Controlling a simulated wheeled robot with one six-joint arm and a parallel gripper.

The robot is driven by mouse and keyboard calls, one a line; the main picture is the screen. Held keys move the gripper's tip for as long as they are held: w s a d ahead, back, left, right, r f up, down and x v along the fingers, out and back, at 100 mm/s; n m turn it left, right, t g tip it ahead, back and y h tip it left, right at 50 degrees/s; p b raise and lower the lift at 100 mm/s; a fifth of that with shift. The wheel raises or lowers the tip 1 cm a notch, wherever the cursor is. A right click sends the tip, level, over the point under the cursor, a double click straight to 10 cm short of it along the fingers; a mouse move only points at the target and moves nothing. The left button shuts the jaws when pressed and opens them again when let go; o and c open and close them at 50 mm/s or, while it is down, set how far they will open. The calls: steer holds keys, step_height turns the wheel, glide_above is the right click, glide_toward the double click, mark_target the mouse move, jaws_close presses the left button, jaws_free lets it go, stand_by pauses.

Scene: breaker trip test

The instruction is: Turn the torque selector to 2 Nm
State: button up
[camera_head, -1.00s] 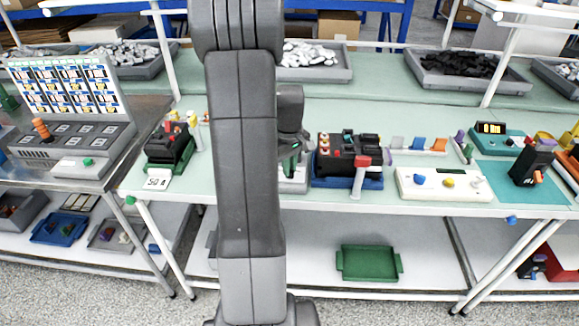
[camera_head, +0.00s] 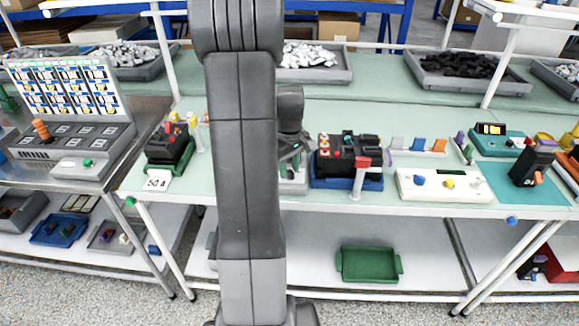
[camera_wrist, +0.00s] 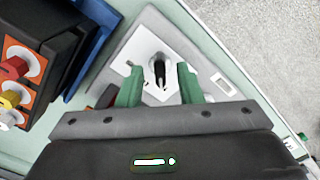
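The torque selector (camera_wrist: 159,72) is a dark knob with a pale pointer line, on a white plate (camera_wrist: 143,52) set in a grey base. The grey base (camera_head: 294,187) also shows in the head view, where my arm and gripper hide the knob. My gripper (camera_wrist: 160,82) has two green fingers, one on each side of the knob. The fingers are apart, with gaps visible between them and the knob. The setting marks on the plate are too small to read.
A black device with red and yellow knobs (camera_wrist: 14,68) stands close to the left in the wrist view, in a blue tray (camera_head: 373,184). The table's front edge runs close by the grey base.

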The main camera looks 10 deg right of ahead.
mark_target(289, 170)
step_height(289, 170, up, 14)
stand_by(0.6)
steer(key=shift+f, duration=0.15)
step_height(289, 170, down, 14)
steer(key=shift+r, duration=0.1)
stand_by(0.4)
steer(key=shift+r, duration=0.1)
